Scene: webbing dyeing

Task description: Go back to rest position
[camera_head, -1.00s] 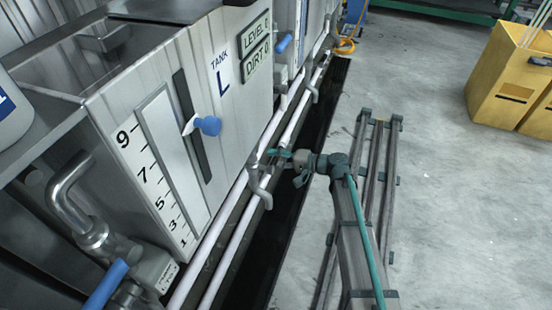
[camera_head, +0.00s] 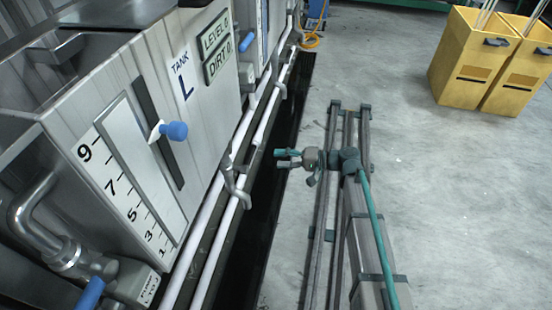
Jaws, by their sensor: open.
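My gripper (camera_head: 279,158) is at the end of my arm, near the middle of the camera_head view. Its two fingers point left toward tank L and are apart, with nothing between them. It is over the dark floor channel, to the right of the bent grey pipe fitting (camera_head: 233,180), with a gap between them.
White pipes (camera_head: 214,225) run along the tank fronts beside the dark floor channel (camera_head: 262,215). A blue-handled valve (camera_head: 90,292) is at bottom left. Yellow bins (camera_head: 465,60) stand at upper right. The grey floor (camera_head: 450,200) on the right is clear.

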